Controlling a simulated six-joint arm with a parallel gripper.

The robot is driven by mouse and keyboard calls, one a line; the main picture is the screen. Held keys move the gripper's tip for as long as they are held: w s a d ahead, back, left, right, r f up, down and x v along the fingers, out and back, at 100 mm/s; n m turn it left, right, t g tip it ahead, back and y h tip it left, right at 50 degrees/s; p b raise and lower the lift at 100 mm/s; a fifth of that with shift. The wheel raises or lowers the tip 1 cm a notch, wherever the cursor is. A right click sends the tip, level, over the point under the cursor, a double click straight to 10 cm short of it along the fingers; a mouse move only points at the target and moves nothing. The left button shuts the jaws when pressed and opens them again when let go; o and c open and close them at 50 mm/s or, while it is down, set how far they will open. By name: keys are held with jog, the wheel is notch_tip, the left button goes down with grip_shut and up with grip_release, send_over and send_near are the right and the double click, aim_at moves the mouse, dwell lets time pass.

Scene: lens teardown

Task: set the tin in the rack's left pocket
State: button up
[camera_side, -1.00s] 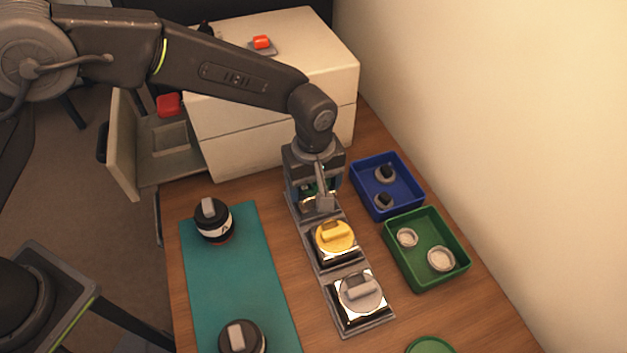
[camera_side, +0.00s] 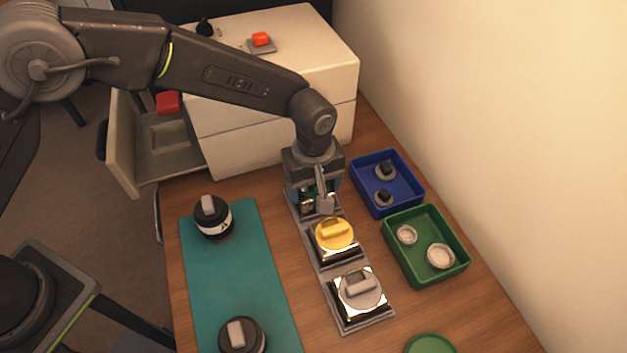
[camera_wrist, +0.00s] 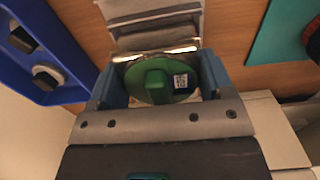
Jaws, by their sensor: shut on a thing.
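The tin (camera_wrist: 182,84) has a green lid with a raised green grip and a small printed code label. In the wrist view it sits between the two blue fingers of my gripper (camera_wrist: 158,84), which is shut on it. In the side view my gripper (camera_side: 313,196) is at the far end of the grey rack (camera_side: 327,281), over its far pocket, and mostly hides the tin. Whether the tin rests on the pocket floor cannot be told. The rack's middle pocket holds a gold-lidded tin (camera_side: 335,234), and the near pocket holds a silver-lidded tin (camera_side: 360,290).
A blue bin (camera_side: 403,204) with dark-knobbed parts and a green bin (camera_side: 421,263) with pale rings stand right of the rack. A teal mat (camera_side: 225,275) with two black lens-like pieces lies left. Behind is a cream cabinet (camera_side: 265,134) with an open drawer (camera_side: 152,154).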

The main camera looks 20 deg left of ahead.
jog(key=shift+f, duration=0.65)
jog(key=o, duration=0.9)
jog(key=shift+r, duration=4.55)
